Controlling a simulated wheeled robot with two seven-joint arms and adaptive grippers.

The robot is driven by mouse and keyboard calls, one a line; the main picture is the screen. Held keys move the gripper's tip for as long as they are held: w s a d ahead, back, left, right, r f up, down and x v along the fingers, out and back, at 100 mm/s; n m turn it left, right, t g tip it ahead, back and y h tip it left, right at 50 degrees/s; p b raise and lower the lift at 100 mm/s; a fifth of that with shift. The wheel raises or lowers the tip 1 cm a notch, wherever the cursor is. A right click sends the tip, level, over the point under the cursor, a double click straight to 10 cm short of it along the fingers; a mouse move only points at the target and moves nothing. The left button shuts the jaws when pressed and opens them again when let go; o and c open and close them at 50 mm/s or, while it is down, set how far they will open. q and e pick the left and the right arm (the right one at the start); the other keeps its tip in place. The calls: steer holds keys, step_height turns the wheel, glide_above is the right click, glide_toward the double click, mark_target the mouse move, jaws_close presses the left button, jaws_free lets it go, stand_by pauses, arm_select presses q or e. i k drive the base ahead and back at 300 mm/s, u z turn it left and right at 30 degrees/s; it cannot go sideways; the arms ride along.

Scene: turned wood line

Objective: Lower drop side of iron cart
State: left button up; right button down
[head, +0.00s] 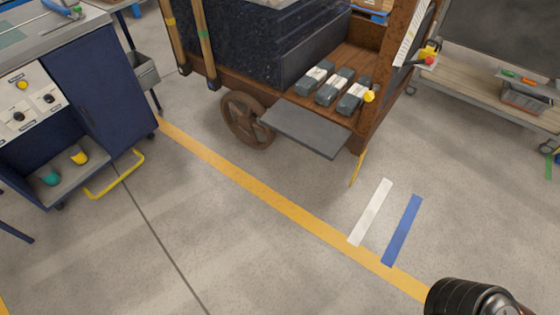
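The rust-brown cart (373,54) stands at the top middle with a spoked wheel (247,119) below its near edge. A flat dark grey panel (306,131) juts outward from the cart's near edge, looking roughly level or slightly tilted; whether it is the drop side I cannot tell. Three grey and white packs (332,86) lie on the cart's deck behind it. A yellow knob (369,96) shows near the right post, and a thin yellow strip (357,168) hangs below. Part of my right arm shows at the bottom right; neither gripper is in view.
A blue workstation (100,90) with a yellow floor-level rail (115,175) stands at the left. A low shelf (480,90) is at the right. Open concrete floor with an orange line (240,174), a white strip (370,212) and a blue strip (402,230) lies in front.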

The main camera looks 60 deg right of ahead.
mark_target(320, 135)
steer(key=z, duration=0.1)
steer(key=i, duration=1.05)
steer(key=z, duration=0.7)
